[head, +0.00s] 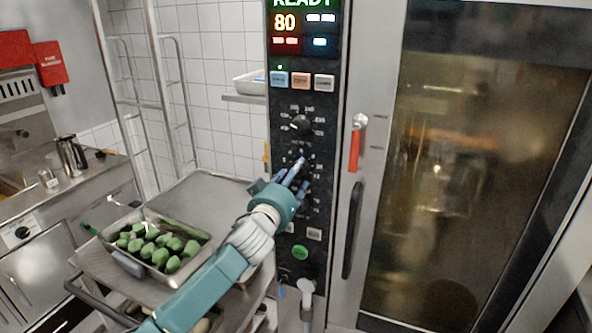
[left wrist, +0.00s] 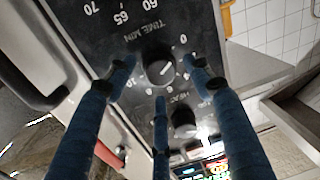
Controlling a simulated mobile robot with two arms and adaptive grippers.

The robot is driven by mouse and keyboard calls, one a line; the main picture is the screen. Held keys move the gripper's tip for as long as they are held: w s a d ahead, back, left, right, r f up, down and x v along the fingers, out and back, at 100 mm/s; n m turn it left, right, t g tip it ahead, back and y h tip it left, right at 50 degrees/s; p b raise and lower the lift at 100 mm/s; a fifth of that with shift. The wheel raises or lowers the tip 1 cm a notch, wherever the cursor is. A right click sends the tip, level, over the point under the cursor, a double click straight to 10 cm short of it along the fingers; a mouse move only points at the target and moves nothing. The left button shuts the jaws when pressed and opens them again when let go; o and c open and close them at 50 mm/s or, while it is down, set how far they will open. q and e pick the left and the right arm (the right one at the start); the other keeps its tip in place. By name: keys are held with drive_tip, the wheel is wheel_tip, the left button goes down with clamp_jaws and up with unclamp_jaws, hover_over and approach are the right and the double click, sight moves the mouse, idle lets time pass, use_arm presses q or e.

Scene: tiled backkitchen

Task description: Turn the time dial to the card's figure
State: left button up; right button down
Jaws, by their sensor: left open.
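The time dial (left wrist: 158,68) is a round black knob with a pale pointer mark, below the lettering TIME MIN in the left wrist view, where the panel appears upside down. The pointer leans to the right, towards the low figures near 0; I cannot read its exact setting. My left gripper (head: 298,174) is at the oven's control panel (head: 276,215), its blue fingers open and spread around the dial. I cannot tell whether they touch it. In the head view the fingers largely hide the dial. No readable card shows. My right gripper is out of view.
The heat dial (head: 300,124) sits above, with several buttons and a display (head: 302,22) reading READY and 80. A red-gripped handle (head: 355,148) and the glass oven door (head: 455,165) are to the right. A tray of green vegetables (head: 205,248) stands on the left.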

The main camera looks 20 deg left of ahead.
use_arm(q)
drive_tip(key=shift+w, duration=0.85)
drive_tip(key=c, duration=1.2)
drive_tip(key=shift+o, duration=0.2)
drive_tip(key=shift+m, duration=0.3)
drive_tip(key=shift+a+f+m+t+h+p, duration=0.15)
drive_tip(key=shift+m+h+p, duration=0.3)
drive_tip(key=shift+m, duration=3.6)
drive_tip(key=shift+r+m+t+h+p, duration=0.1)
drive_tip(key=shift+m+h+p, duration=0.35)
drive_tip(key=shift+m, duration=3.65)
drive_tip(key=shift+a+f+m+t+h+p, duration=0.15)
drive_tip(key=shift+m+p, duration=0.45)
drive_tip(key=shift+m, duration=3.45)
